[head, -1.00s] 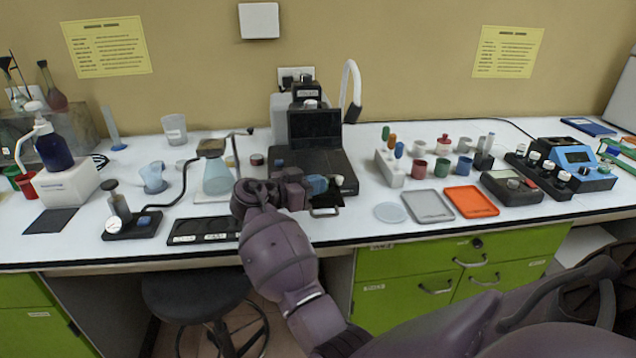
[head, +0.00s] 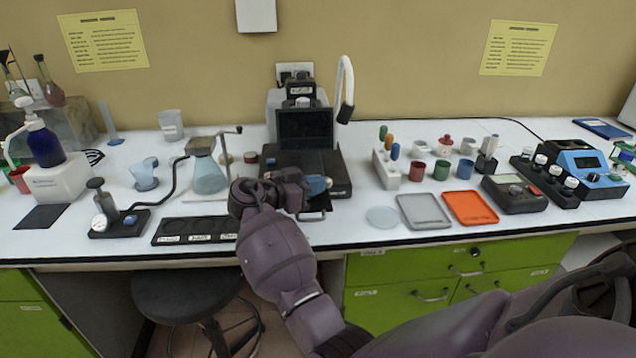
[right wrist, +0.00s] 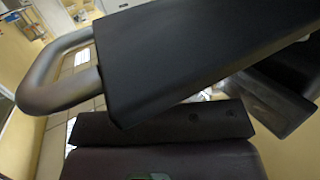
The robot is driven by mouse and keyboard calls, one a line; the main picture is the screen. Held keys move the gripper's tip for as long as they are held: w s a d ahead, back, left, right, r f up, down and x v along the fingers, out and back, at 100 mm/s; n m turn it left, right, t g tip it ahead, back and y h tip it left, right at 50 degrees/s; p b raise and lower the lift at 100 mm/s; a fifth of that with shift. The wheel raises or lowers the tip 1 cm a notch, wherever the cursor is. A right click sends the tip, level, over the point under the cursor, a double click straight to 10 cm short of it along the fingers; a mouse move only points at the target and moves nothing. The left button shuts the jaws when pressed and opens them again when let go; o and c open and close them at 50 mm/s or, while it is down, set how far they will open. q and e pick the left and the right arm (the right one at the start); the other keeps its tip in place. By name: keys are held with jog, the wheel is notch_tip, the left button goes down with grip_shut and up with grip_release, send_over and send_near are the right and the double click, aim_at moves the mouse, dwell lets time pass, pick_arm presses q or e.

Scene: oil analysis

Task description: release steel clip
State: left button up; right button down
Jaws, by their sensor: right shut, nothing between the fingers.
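A bent metal loop, which looks like the steel clip (head: 313,216), shows small at the front edge of the black instrument (head: 338,170) in the head view. In the right wrist view, a grey U-shaped metal loop (right wrist: 38,85) shows large at the left, its ends running behind a broad black part. My right gripper (head: 322,188) is at the front of the instrument, just above the loop. It is shut and holds nothing. A small blue part shows at its tip; I cannot tell what it belongs to. My left gripper is not in view.
A conical flask (head: 210,175) on a stand is left of the instrument, with a black labelled tray (head: 195,230) in front. To the right are a rack (head: 386,172), several small cups, a grey tray (head: 424,211) and an orange tray (head: 470,207). A stool (head: 192,290) stands below the bench.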

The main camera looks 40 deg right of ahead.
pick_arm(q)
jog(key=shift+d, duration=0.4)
pick_arm(e)
jog(key=shift+d, duration=0.2)
